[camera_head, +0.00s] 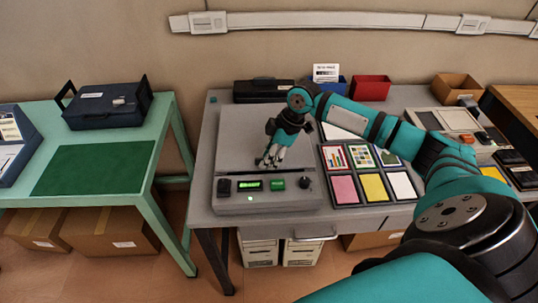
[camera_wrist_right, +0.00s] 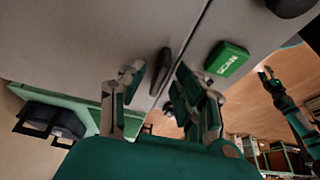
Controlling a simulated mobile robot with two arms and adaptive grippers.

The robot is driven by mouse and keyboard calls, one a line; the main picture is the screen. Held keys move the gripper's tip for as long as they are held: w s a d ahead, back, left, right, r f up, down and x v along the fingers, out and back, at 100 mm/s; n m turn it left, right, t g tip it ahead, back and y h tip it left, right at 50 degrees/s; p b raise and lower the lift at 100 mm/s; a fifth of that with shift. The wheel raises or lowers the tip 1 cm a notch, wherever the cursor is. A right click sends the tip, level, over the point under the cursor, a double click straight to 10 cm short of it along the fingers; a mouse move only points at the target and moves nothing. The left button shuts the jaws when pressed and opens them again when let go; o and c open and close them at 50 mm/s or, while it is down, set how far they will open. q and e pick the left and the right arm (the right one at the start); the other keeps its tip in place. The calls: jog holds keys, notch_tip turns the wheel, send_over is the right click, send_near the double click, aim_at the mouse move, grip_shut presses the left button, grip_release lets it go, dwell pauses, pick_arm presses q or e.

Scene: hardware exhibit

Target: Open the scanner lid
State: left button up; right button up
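The grey scanner (camera_head: 240,140) stands on the middle table with its flat lid down. Its front panel has a lit green display (camera_head: 250,185) and a green SCAN button (camera_head: 277,183), which also shows in the right wrist view (camera_wrist_right: 227,58). My right gripper (camera_head: 268,163) is over the lid's front edge. In the right wrist view its fingers (camera_wrist_right: 160,92) are apart, with a small black handle (camera_wrist_right: 161,70) at the lid seam in the gap; contact cannot be made out. In the head view the gripper hides this handle. A small teal-and-black arm, seemingly my left, ends in a gripper (camera_wrist_right: 266,74).
Coloured sample cards (camera_head: 344,189) lie right of the scanner. A black case (camera_head: 262,90), a blue bin (camera_head: 333,86) and a red bin (camera_head: 371,88) stand behind. A green table (camera_head: 160,135) with a dark toolbox (camera_head: 106,104) is at left, across a gap.

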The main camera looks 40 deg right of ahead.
grip_shut()
dwell(0.3)
